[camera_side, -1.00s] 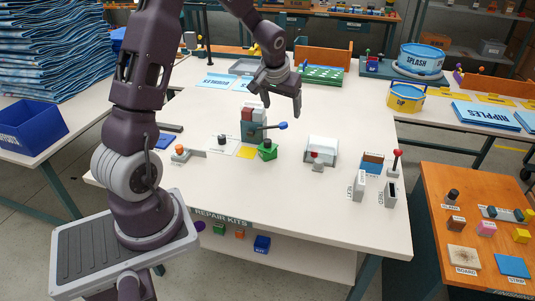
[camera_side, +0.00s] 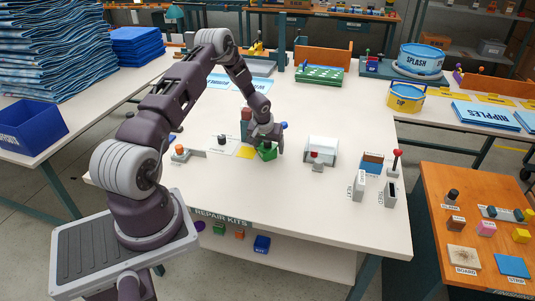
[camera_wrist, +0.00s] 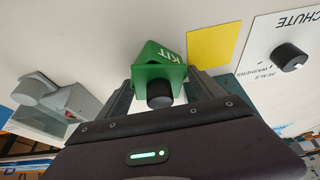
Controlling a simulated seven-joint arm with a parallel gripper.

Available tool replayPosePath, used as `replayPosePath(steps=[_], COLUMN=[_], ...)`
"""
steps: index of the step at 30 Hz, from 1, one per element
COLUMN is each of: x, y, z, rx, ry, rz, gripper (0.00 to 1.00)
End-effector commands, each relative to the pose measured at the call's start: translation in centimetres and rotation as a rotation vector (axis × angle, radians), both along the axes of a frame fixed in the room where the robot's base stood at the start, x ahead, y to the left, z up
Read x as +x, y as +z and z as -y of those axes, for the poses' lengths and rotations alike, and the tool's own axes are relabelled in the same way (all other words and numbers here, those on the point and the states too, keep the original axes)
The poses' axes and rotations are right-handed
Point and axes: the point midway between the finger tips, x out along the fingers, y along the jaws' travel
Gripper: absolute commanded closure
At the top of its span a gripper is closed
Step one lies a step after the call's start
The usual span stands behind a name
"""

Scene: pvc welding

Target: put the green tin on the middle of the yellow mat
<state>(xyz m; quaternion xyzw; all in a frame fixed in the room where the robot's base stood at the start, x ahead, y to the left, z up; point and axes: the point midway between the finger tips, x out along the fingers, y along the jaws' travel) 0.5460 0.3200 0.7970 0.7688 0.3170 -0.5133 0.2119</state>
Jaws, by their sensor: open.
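The green tin (camera_side: 267,153) stands on the white table, just right of the yellow mat (camera_side: 245,153). In the wrist view the tin (camera_wrist: 153,63) shows the word KIT and a black knob, and the bare yellow mat (camera_wrist: 214,44) lies right of it with a small gap. My gripper (camera_side: 265,146) is low over the tin and open. Its fingers reach down on either side of the tin's knob end in the wrist view. I cannot tell whether they touch it. My gripper partly hides the tin's top in the side view.
A white card marked CHUTE (camera_wrist: 289,40) with a black knob lies beyond the mat. A grey-and-white device (camera_side: 321,152) stands right of the tin. A red-and-grey block (camera_side: 246,120) stands close behind my gripper.

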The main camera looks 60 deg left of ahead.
Motion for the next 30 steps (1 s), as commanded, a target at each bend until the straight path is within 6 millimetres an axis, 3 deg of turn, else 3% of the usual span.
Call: replayPosePath(steps=[1, 7, 16, 28, 30], x=[0.0, 0.0, 0.0, 0.0, -0.5], y=[0.0, 0.0, 0.3, 3.8, 3.6], z=[0.0, 0.0, 0.0, 0.0, 0.6], rx=[0.000, 0.000, 0.001, 0.000, 0.000], ry=[0.000, 0.000, 0.000, 0.001, -0.002], rz=[0.000, 0.000, 0.001, 0.001, -0.003], gripper=[0.29, 0.69, 0.69, 0.69, 0.69])
